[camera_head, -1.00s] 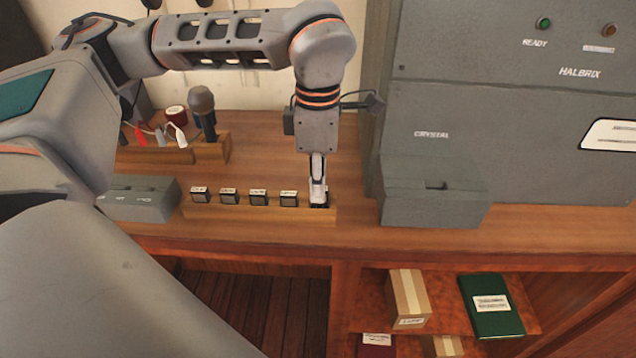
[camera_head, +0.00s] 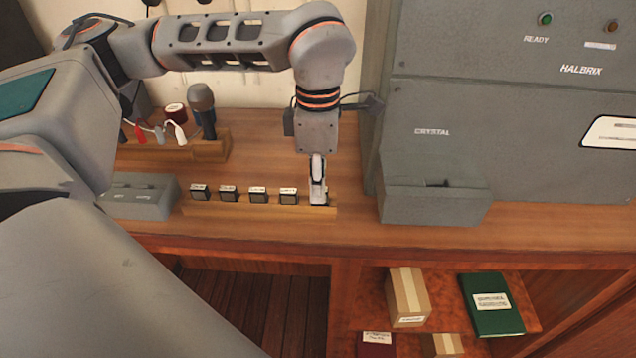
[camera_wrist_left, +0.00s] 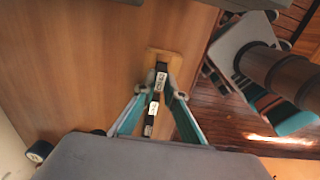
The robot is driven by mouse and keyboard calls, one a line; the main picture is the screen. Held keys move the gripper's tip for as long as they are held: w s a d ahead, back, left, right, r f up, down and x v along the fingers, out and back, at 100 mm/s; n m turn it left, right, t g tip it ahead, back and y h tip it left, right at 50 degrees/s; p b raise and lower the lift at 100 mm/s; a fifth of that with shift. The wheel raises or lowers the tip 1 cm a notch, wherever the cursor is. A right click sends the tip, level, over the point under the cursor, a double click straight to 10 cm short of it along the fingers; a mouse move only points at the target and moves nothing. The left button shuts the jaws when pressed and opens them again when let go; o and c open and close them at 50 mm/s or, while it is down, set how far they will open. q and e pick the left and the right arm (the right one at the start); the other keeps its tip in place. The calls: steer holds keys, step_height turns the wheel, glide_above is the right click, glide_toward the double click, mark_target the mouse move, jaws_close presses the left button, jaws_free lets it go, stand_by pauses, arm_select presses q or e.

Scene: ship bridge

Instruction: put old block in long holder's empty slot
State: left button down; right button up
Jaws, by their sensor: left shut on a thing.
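The long holder (camera_head: 260,212) is a low wooden rack on the counter, with several small dark blocks with white labels (camera_head: 258,195) in a row. My left gripper (camera_head: 318,198) points down at the holder's right end, shut on the old block, which is mostly hidden by the fingers in the head view. In the left wrist view, a dark block with a white label (camera_wrist_left: 161,80) lies between the fingertips (camera_wrist_left: 161,92), at the end of the holder (camera_wrist_left: 174,60). I cannot tell how deep it sits in the slot. My right gripper is not in view.
A smaller grey box (camera_head: 140,197) is at the left. Behind is a wooden rack (camera_head: 205,150) with a microphone (camera_head: 202,105). The counter's front edge runs just before the holder.

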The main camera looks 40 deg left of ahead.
arm_select(q)
steer(key=shift+f, duration=0.35)
stand_by(1.8)
steer(key=c, duration=2)
jaws_free()
step_height(320, 180, up, 12)
